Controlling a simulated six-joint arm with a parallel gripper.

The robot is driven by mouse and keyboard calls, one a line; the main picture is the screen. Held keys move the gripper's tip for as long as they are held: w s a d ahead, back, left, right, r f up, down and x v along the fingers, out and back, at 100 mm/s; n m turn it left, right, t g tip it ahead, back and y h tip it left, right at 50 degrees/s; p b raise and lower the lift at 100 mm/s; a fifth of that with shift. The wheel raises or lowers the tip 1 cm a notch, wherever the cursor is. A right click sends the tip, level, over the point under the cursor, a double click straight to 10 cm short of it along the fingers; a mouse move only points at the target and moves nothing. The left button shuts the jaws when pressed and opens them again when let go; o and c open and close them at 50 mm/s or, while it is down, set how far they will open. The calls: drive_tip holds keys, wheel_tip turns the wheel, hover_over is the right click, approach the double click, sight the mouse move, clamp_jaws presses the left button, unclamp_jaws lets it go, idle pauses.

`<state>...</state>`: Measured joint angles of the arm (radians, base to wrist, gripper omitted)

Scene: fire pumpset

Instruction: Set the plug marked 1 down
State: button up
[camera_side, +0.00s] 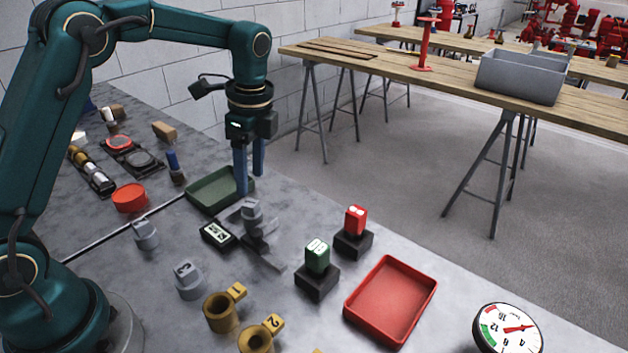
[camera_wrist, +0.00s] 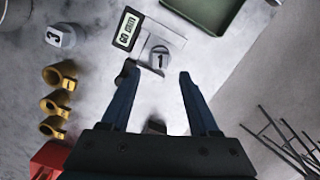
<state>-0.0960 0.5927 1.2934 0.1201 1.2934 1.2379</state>
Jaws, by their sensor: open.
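The plug marked 1 is a small grey cylinder, dark-rimmed on top in the wrist view (camera_wrist: 160,58). In the side view a grey plug (camera_side: 251,209) stands upright on a grey fixture (camera_side: 262,250) beside a small display. In the wrist view the plug is on a pale block, just beyond the fingertips and between their lines. My gripper (camera_side: 249,188) hangs above and behind it in the side view. Its two blue fingers are spread and empty in the wrist view (camera_wrist: 157,77). Contact under the plug is hard to make out.
A green tray (camera_side: 205,192) lies behind the fixture. The display (camera_side: 217,235) sits beside it. Grey plugs (camera_side: 188,281), one marked 3 (camera_wrist: 60,36), and brass pieces (camera_side: 220,311) stand nearby. Green (camera_side: 317,257) and red (camera_side: 355,220) blocks on black stands and a red tray (camera_side: 428,284) are to the right.

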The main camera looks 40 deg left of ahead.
drive_tip(key=s+d+r+n+t, duration=0.3)
drive_tip(key=s+r+n, duration=0.3)
drive_tip(key=s+r, duration=0.25)
drive_tip(key=s+d+f+n+t+h, duration=0.1)
drive_tip(key=s+d+f+n+t, duration=0.1)
drive_tip(key=s+n, duration=0.5)
drive_tip(key=shift+s+d+f+t, duration=0.15)
drive_tip(key=shift+s+d+t, duration=0.2)
drive_tip(key=shift+s+t, duration=0.35)
